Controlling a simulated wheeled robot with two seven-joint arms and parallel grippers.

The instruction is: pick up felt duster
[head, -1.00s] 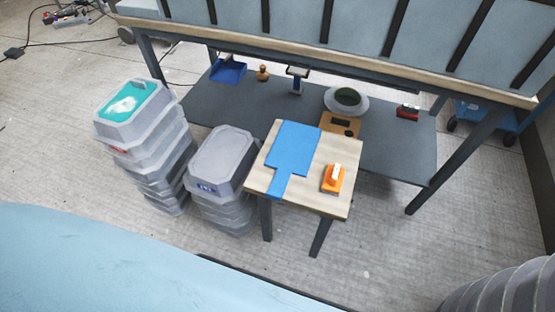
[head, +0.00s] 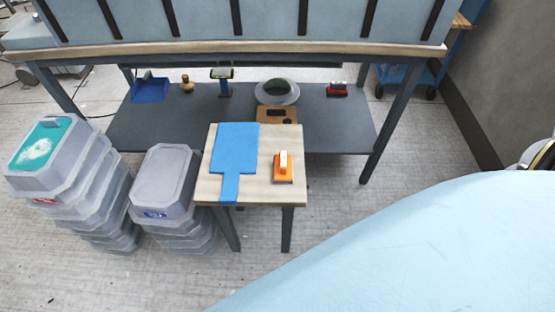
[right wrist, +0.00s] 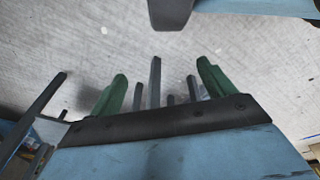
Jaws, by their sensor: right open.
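An orange block-shaped duster with a pale top (head: 283,166) lies on the right part of the small wooden table (head: 205,187). A red and dark block (head: 337,89), also duster-like, lies on the grey lower shelf of the bench behind; I cannot tell which of the two is felt. My right gripper (right wrist: 160,88) shows only in the right wrist view. Its two green fingers are apart, with nothing between them but floor and dark leg-like posts farther off. Neither duster can be made out in that view. My left gripper is not in view.
A flat blue paddle-shaped sheet (head: 235,150) lies beside the orange block. Grey tub stacks (head: 70,172) (head: 165,178) stand left of the small table. The long bench (head: 240,51) stands behind it, with several items on its shelf (head: 130,124).

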